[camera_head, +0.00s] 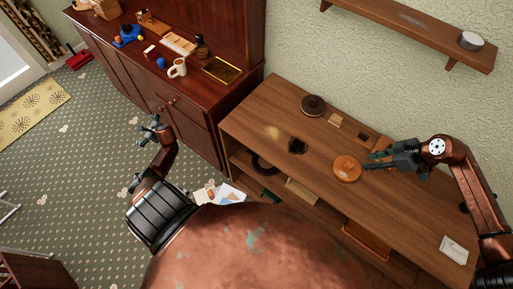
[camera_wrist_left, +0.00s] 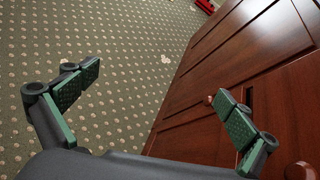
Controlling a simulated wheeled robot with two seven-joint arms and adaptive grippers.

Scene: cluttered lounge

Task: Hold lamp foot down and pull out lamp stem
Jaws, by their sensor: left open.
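A round orange-brown wooden piece (camera_head: 347,168) lies on the wooden desk and may be the lamp foot; I cannot make out a stem on it. A dark round piece (camera_head: 312,105) stands farther back on the desk. My right gripper (camera_head: 370,160) is just right of the orange-brown piece, its fingers apart, with the tips close to its edge; I cannot tell whether they touch. My left gripper (camera_head: 146,132) is open and empty, away from the desk, in front of the red-brown cabinet. Its spread fingers also show in the left wrist view (camera_wrist_left: 155,95).
The desk (camera_head: 410,205) also bears a dark irregular piece (camera_head: 297,146), small wooden blocks (camera_head: 334,120) and a white card (camera_head: 453,249). The cabinet (camera_head: 195,115) holds a white mug (camera_head: 178,67) and a yellow-rimmed tray (camera_head: 222,70). A wall shelf (camera_head: 420,33) overhangs the back.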

